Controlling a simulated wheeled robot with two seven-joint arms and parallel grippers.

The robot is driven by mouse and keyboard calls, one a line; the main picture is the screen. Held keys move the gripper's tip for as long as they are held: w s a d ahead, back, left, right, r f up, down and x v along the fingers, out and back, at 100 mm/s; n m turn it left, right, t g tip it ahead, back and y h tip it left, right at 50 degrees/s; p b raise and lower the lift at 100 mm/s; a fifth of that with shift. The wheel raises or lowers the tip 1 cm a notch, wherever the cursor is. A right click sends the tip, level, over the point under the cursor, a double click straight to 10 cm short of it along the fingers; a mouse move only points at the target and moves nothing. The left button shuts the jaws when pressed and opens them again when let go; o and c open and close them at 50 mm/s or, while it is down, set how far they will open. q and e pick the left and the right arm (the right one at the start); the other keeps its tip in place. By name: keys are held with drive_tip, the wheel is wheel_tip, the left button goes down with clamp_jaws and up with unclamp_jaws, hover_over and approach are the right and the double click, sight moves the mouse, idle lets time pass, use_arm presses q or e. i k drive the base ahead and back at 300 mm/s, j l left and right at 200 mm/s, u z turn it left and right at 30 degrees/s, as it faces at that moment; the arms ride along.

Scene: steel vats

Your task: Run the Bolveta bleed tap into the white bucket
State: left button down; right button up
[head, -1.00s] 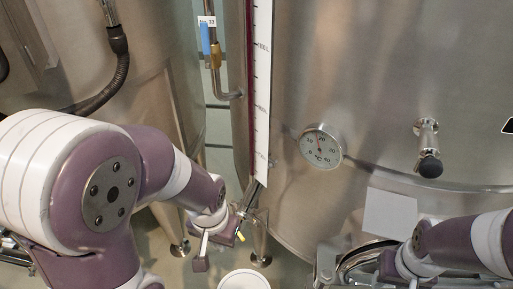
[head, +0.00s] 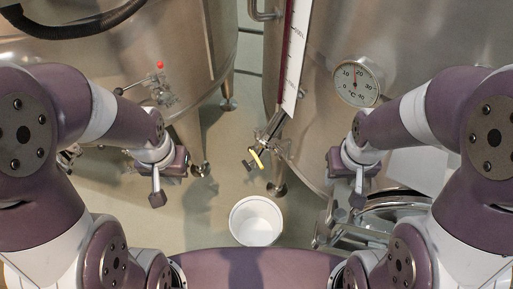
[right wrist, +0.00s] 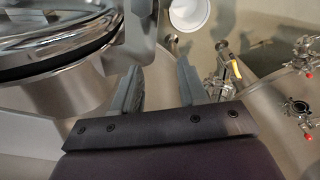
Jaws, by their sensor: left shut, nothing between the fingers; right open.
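The white bucket (head: 256,222) stands upright on the floor and looks empty; part of it shows in the right wrist view (right wrist: 188,14). A small tap with a yellow handle (head: 255,158) hangs at the foot of the level gauge on the right vat, farther back than the bucket. It also shows in the right wrist view (right wrist: 234,70). No Bolveta name is readable. My left gripper (head: 157,199) is shut and empty, left of the bucket and apart from it. My right gripper (head: 357,201) is open and empty, right of bucket and tap; its spread fingers show in the right wrist view (right wrist: 160,78).
A round steel manway hatch (head: 395,208) sticks out beside my right gripper. A dial thermometer (head: 357,82) sits on the right vat. The left vat (head: 120,60) carries a valve with a red knob (head: 160,66). The floor between the vats is clear around the bucket.

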sight(245, 162)
drive_tip(key=k, duration=1)
